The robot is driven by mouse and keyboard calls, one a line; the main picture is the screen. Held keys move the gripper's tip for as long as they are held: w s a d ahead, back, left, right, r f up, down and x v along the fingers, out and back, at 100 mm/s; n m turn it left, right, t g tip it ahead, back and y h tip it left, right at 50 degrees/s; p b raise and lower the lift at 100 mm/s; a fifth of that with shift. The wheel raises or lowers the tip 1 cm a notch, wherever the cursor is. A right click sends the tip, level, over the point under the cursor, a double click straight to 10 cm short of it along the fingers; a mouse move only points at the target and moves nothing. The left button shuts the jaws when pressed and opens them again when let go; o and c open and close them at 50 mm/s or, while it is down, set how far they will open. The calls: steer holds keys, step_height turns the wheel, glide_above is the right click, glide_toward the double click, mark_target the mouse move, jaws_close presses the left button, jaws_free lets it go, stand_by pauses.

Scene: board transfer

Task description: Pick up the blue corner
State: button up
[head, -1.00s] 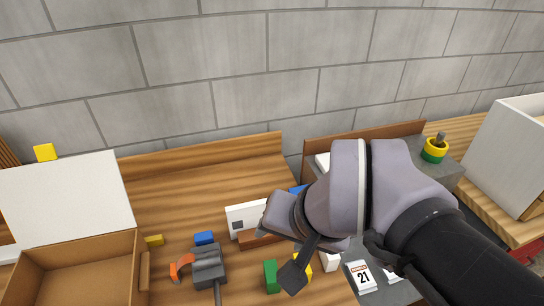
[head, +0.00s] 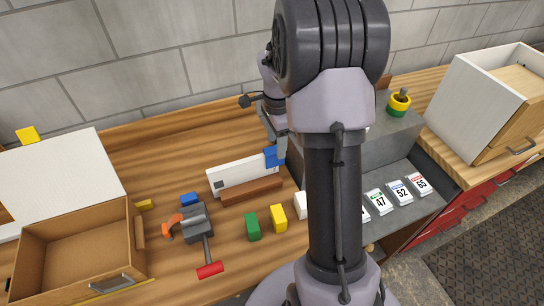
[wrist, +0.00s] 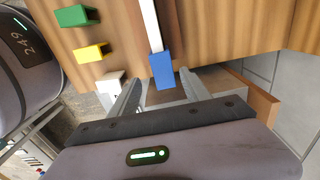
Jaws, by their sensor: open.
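The blue corner (head: 273,157) sits on the right end of the upright white board (head: 235,176) in the head view. In the wrist view the blue corner (wrist: 163,71) lies centred ahead of and between the two fingers. My gripper (wrist: 163,80) is open, with a finger on each side of it and visible gaps. In the head view my gripper (head: 280,150) is beside the blue corner, partly hidden by my arm. I cannot tell exactly how deep the fingers reach around it.
A brown strip (head: 252,191) stands before the board. Green (head: 252,226), yellow (head: 278,218) and white (head: 300,204) blocks are nearby. A second blue block (head: 189,199) lies by the grey clamp (head: 196,221). An open box (head: 75,250) is at left; numbered cards (head: 398,193) are at right.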

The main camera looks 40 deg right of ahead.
mark_target(275, 149)
steer(key=f, duration=0.2)
steer(key=f+b, duration=0.1)
steer(key=f, duration=0.1)
steer(key=f+b, duration=0.1)
steer(key=f, duration=0.2)
steer(key=shift+w, duration=0.4)
steer(key=shift+s+r, duration=0.1)
steer(key=shift+r, duration=0.1)
steer(key=shift+c, duration=0.3)
jaws_close()
step_height(275, 149, up, 10)
steer(key=p, duration=0.3)
steer(key=shift+a+f, duration=0.1)
steer(key=shift+f, duration=0.1)
steer(key=shift+a+f+b, duration=0.25)
steer(key=shift+f+b, duration=0.45)
steer(key=shift+f, duration=0.05)
steer(key=shift+a+f+b, duration=0.2)
steer(key=shift+f+b, duration=0.5)
